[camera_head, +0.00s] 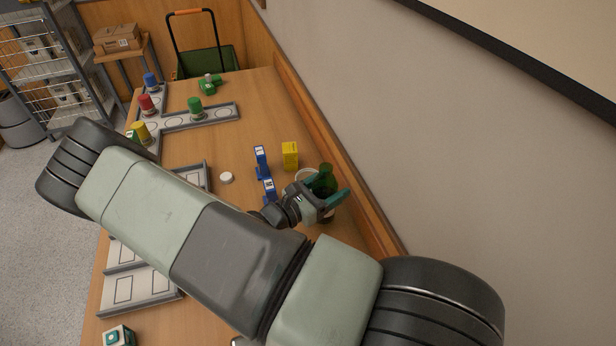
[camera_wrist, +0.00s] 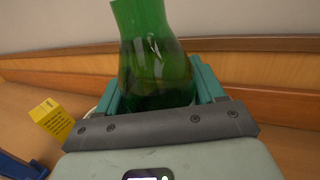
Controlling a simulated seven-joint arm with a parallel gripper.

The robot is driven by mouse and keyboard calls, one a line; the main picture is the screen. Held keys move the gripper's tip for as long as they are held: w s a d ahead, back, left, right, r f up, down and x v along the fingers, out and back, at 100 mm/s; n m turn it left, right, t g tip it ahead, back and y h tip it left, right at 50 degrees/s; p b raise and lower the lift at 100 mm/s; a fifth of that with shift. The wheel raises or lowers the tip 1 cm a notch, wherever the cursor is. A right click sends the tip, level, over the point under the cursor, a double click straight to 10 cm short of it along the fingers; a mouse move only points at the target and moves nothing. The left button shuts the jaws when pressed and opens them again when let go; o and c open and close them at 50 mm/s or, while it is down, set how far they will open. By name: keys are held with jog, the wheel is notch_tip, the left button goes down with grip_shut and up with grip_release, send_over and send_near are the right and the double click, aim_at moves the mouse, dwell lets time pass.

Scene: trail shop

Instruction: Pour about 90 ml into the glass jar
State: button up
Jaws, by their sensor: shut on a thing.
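My gripper (camera_head: 328,190) is shut on a green see-through bottle (camera_head: 326,172) near the right edge of the table. In the wrist view the bottle (camera_wrist: 155,65) stands between the two teal fingers, its narrower neck toward the top and its lower part darker, as if holding liquid. The bottle looks close to upright; its base is hidden by my gripper. A pale round rim (camera_head: 305,174) shows just left of the bottle, partly hidden by it and my gripper. I cannot tell whether this is the glass jar. No stream of liquid is visible.
A yellow box (camera_head: 290,155) and two blue items (camera_head: 261,162) (camera_head: 269,189) stand close to the left of my gripper. A white disc (camera_head: 226,177) lies farther left. Grey trays (camera_head: 220,113) hold coloured-topped containers. A wooden ledge and wall run along the right.

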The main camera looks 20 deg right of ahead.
jog(key=shift+d, duration=0.2)
jog(key=shift+w+n, duration=0.1)
jog(key=shift+n, duration=0.2)
jog(key=shift+w+n, duration=0.15)
jog(key=shift+n, duration=0.55)
jog(key=shift+w+a+n+g+y, duration=0.1)
jog(key=shift+w+n+g+y, duration=0.25)
jog(key=shift+n, duration=0.45)
notch_tip(320, 180, down, 4)
jog(key=n+g, duration=0.1)
jog(key=n, duration=0.2)
jog(key=n+g+y, duration=0.1)
jog(key=n, duration=0.3)
jog(key=shift+s+r, duration=0.1)
jog(key=shift+r, duration=0.1)
jog(key=shift+s+f+n+g, duration=0.2)
jog(key=shift+n+g, duration=0.15)
jog(key=shift+n, duration=0.45)
jog(key=shift+w+r+n+g, duration=0.3)
jog(key=shift+r+n, duration=0.05)
jog(key=shift+n, duration=0.05)
jog(key=shift+w+r, duration=0.15)
jog(key=shift+r, duration=0.05)
